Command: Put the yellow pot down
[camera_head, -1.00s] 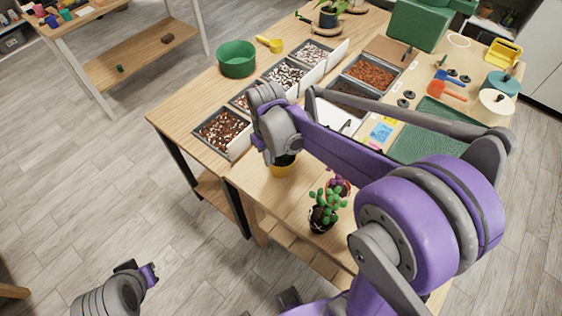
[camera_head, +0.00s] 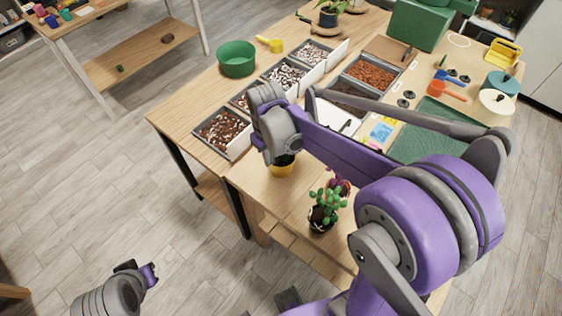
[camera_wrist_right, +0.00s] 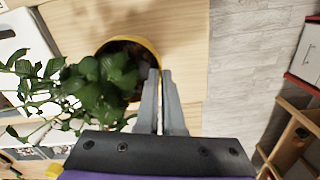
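The yellow pot (camera_head: 282,170) shows below my right gripper in the camera_head view, over the near wooden bench; most of it is hidden by the gripper. In the right wrist view the yellow pot (camera_wrist_right: 157,52) holds dark soil and a leafy green plant (camera_wrist_right: 105,80). My right gripper (camera_wrist_right: 161,72) has its fingers close together across the pot's rim, shut on it. I cannot tell whether the pot's base touches the bench. My left gripper (camera_head: 148,272) is low at the left, over the floor and away from the bench; its opening is unclear.
A green succulent in a dark pot (camera_head: 322,218) and a magenta plant (camera_head: 341,184) stand close to the right of the yellow pot. Trays of soil and pebbles (camera_head: 222,130) lie behind. Bare wood (camera_head: 255,185) lies left of the pot, up to the bench edge.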

